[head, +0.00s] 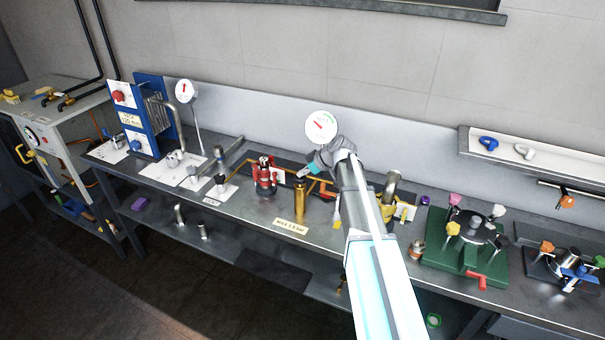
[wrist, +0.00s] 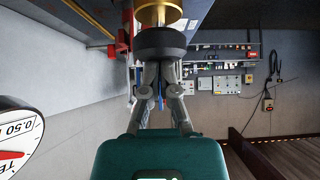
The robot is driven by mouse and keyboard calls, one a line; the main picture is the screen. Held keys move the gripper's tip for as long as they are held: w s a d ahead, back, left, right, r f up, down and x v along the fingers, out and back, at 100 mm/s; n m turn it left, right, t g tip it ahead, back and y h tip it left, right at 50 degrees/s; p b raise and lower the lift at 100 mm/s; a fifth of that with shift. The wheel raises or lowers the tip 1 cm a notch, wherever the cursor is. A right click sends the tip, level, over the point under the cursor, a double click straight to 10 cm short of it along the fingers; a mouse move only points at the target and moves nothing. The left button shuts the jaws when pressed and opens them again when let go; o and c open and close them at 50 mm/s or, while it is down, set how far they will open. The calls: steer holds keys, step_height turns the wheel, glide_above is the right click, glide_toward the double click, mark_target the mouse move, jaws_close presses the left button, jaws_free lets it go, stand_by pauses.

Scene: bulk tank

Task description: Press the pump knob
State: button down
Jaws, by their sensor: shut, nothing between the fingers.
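The pump is an upright brass cylinder (head: 300,203) on the bench in the head view, with a "MAX 1.5 bar" label (head: 292,226) at its foot. In the wrist view a round black knob (wrist: 160,41) sits on a short rod above the brass body (wrist: 159,12), which shows at the top edge. My gripper (wrist: 160,65) is shut and empty, its fingertips right at the black knob. I cannot tell whether they touch it. In the head view my gripper (head: 302,172) is at the top of the brass cylinder and largely hides the knob.
A red device (head: 265,180) stands close left of the brass cylinder. A round dial gauge (head: 321,126) is behind my wrist and shows large in the wrist view (wrist: 17,140). A green fixture (head: 468,245) with coloured knobs is to the right.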

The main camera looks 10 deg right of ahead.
steer(key=shift+s, duration=0.1)
stand_by(0.3)
step_height(320, 180, up, 4)
steer(key=p, duration=0.4)
steer(key=shift+r, duration=0.1)
steer(key=p+v, duration=0.7)
steer(key=v, duration=0.2)
steer(key=shift+s+d+r, duration=0.15)
steer(key=shift+d+r, duration=0.1)
steer(key=shift+d, duration=0.05)
stand_by(0.9)
step_height(320, 180, up, 3)
steer(key=p, duration=0.3)
steer(key=shift+s+r+p, duration=0.15)
steer(key=shift+p, duration=0.15)
stand_by(0.4)
